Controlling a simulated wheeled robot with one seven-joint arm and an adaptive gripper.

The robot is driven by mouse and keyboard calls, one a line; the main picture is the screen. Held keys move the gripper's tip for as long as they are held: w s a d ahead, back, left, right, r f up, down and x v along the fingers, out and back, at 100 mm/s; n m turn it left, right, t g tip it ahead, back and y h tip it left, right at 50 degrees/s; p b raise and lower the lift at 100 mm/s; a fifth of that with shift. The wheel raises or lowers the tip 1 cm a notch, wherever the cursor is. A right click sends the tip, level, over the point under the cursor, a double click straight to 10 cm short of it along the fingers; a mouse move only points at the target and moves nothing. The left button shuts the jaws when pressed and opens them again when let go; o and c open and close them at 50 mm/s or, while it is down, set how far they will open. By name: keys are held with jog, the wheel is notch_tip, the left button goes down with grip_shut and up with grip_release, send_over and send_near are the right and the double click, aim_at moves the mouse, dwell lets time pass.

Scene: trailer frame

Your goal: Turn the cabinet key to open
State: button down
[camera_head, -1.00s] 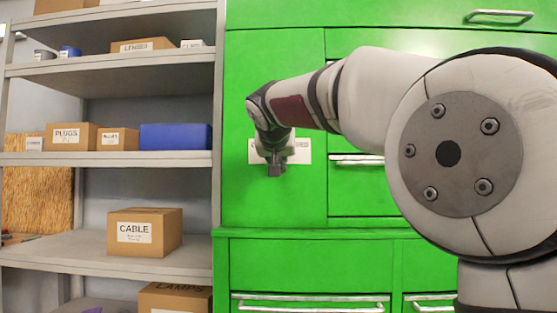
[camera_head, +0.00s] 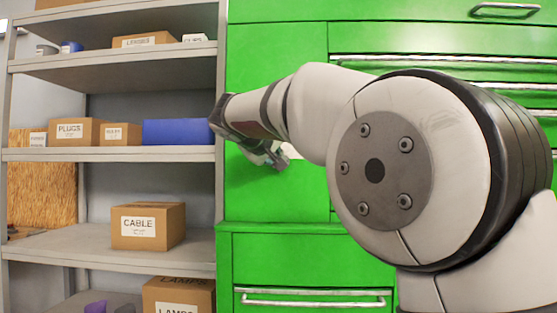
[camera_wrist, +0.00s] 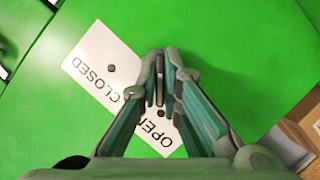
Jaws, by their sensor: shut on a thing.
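The green cabinet door (camera_head: 275,70) fills the middle of the head view and the background of the wrist view (camera_wrist: 225,50). A white label (camera_wrist: 100,58) marked CLOSED and OPEN is on it. The label appears slanted in the wrist view, and my fingers cover part of it at the OPEN end. My gripper (camera_wrist: 161,72) is shut on the key (camera_wrist: 160,88), a narrow metal piece between the fingertips in front of the label. In the head view my gripper (camera_head: 276,160) is tilted down to the right against the door; the key is hidden there.
A grey shelf rack (camera_head: 110,154) stands left of the cabinet, close to my wrist. It carries a blue box (camera_head: 178,132) and several cardboard boxes, including the CABLE box (camera_head: 148,227). Drawers with metal handles (camera_head: 315,297) are below and right of the door.

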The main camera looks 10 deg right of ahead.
dwell(0.4)
jog(key=c, duration=1.8)
grip_release()
jog(key=shift+o, duration=0.2)
jog(key=v, duration=1.2)
jog(key=shift+f, duration=0.2)
